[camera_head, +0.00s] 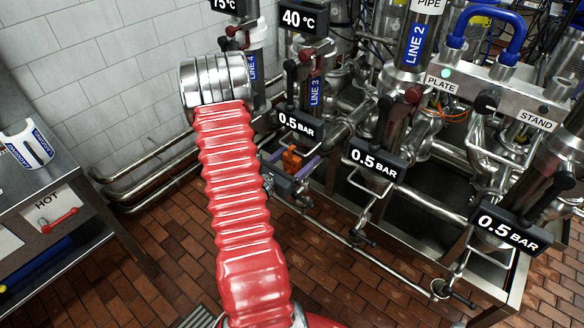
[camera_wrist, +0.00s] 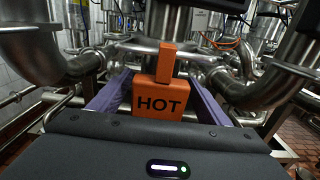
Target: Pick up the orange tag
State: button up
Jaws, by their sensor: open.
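The orange tag (camera_wrist: 159,98) reads HOT and has a narrow upright stem on a wider block. It stands between the two purple fingers of my gripper (camera_wrist: 158,79) in the wrist view. The fingers are open, one on each side, with a visible gap on the left; the right gap is smaller. In the head view the orange tag (camera_head: 291,160) shows small between the fingers of my gripper (camera_head: 300,153), below a 0.5 BAR display. What holds the tag up is not clear.
Steel pipes (camera_wrist: 262,75) curve close on both sides of the fingers. Valves and dark 0.5 BAR displays (camera_head: 375,164) crowd the right. Brick-coloured floor (camera_head: 165,235) is open between.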

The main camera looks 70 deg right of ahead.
jog(key=shift+c, duration=0.3)
jog(key=c, duration=1.1)
jog(key=shift+r, duration=0.1)
jog(key=shift+r, duration=0.7)
jog(key=v, duration=1.8)
